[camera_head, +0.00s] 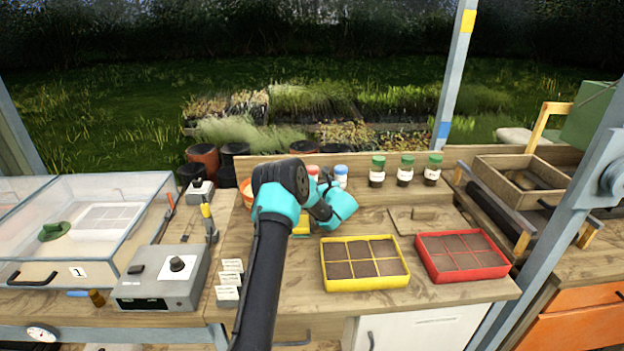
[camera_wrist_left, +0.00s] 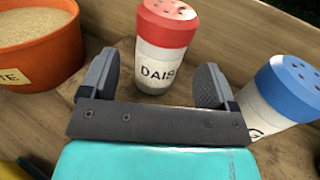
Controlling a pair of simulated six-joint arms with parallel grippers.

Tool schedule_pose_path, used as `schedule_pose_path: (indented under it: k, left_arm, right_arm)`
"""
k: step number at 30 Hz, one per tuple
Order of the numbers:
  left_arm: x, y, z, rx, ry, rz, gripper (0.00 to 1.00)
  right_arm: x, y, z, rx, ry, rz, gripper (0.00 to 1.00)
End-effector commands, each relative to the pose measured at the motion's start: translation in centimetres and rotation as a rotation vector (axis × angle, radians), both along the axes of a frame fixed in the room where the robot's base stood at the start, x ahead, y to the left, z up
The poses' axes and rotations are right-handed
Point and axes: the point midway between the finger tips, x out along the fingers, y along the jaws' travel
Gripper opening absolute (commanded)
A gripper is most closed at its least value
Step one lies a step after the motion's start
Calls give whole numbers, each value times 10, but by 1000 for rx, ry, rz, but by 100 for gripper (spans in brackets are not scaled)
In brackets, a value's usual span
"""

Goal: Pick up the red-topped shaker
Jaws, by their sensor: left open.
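The red-topped shaker (camera_wrist_left: 165,48) stands upright in the left wrist view, white with a partly hidden label reading "DAIS". It is just beyond and between the spread fingers of my left gripper (camera_wrist_left: 160,85), which is open and empty. In the head view only the shaker's red top (camera_head: 313,170) shows behind my left arm, and its body is hidden. My left gripper's fingers are hidden there too, behind my teal and black wrist. My right gripper is not in view.
A blue-topped shaker (camera_wrist_left: 288,92) stands close on the right, and an orange pot of grainy material (camera_wrist_left: 40,48) on the left. Green-topped jars (camera_head: 405,170) stand further right. A yellow tray (camera_head: 365,285) and a red tray (camera_head: 462,278) lie in front.

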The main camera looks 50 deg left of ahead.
Motion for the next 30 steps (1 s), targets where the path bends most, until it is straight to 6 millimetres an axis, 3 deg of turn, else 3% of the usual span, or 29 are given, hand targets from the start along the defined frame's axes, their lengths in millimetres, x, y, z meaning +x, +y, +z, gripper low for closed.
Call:
schedule_pose_path:
  k: [12,26,30]
  left_arm:
    - [9,44,-1,-1,1,1,82]
    - [9,44,0,-1,1,0,82]
    - [9,44,0,-1,1,0,70]
  right_arm:
    - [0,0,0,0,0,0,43]
    - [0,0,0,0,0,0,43]
    - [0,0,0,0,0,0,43]
